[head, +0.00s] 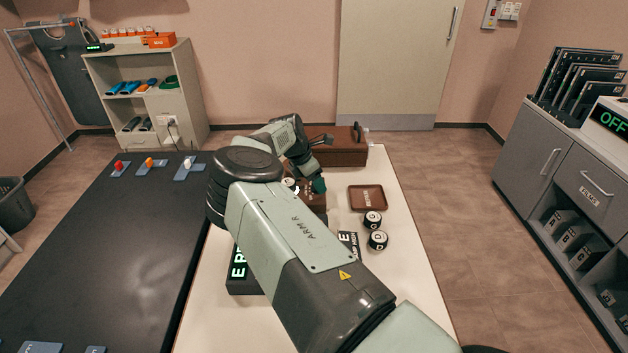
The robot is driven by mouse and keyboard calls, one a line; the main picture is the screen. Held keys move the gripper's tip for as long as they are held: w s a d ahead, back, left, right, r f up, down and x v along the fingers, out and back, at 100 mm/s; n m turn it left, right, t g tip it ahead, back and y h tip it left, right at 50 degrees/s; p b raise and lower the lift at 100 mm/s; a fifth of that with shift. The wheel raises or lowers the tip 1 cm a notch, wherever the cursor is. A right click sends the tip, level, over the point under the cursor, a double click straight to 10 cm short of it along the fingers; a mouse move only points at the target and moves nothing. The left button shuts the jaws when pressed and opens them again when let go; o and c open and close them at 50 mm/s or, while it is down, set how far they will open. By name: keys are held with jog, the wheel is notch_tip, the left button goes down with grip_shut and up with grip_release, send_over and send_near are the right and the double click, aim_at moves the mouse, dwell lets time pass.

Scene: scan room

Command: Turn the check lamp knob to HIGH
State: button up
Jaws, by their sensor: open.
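A brown box (316,203) stands on the white table, largely hidden behind my arm. A round white part (289,184), which may be the check lamp knob, shows at its upper left beside my arm. Its setting and any HIGH mark cannot be read. My gripper (318,186) points down at the box's top right side, its dark fingertips close to the box. Whether they touch it cannot be told. It is open, with nothing visible between the fingers.
A small brown tray (367,199), two black round pieces with white tops (373,219) (378,240) and a black sign with green letters (239,268) are on the table (408,290). A brown case (343,146) stands at its back. A dark bed (110,255) adjoins at left.

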jog(key=v, duration=1)
jog(key=shift+a+r, duration=0.2)
jog(key=shift+r, duration=0.15)
